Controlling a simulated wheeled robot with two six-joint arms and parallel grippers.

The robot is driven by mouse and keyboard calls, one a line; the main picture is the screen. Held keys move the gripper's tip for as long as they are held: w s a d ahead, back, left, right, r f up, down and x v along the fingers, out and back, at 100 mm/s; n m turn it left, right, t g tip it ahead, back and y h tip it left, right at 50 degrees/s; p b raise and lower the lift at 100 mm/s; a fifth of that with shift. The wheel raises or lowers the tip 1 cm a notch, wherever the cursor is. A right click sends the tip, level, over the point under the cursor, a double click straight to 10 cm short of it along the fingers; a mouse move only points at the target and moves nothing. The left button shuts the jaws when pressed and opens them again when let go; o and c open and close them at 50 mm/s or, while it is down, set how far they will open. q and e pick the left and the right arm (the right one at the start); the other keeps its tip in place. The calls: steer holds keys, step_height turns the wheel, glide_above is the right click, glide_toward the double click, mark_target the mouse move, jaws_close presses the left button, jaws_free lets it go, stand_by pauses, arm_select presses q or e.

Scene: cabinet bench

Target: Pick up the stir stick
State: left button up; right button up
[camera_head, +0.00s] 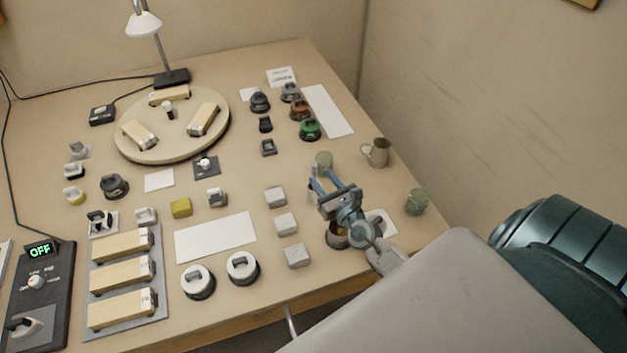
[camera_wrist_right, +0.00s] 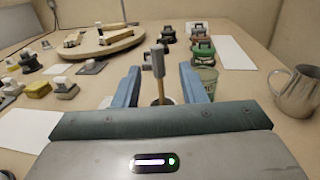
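In the right wrist view, a thin upright stick with a wooden lower part and a grey head, which looks like the stir stick (camera_wrist_right: 158,72), stands between the two blue fingers of my right gripper (camera_wrist_right: 160,85). Gaps show on both sides of it, so the fingers are open around it and not closed on it. In the head view my right gripper (camera_head: 325,182) is over the right part of the bench, and the stick cannot be made out there. A dark round pot (camera_head: 337,241) is partly hidden under the gripper. My left gripper is not in view.
A pale green cup (camera_head: 323,159) stands just beyond the gripper, with a metal pitcher (camera_head: 376,153) to its right. Another green cup (camera_head: 416,201) stands near the right edge. Several grey blocks (camera_head: 286,223) lie left of the gripper. A round turntable (camera_head: 172,142) is farther back.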

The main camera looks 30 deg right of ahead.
mark_target(316, 171)
steer(key=shift+w+r, duration=0.1)
steer(key=shift+w, duration=0.3)
steer(key=w, duration=0.4)
steer(key=shift+w+d+f, duration=0.1)
steer(key=shift+w+f, duration=0.1)
steer(key=shift+w, duration=0.05)
steer(key=shift+s+r, duration=0.1)
jaws_close()
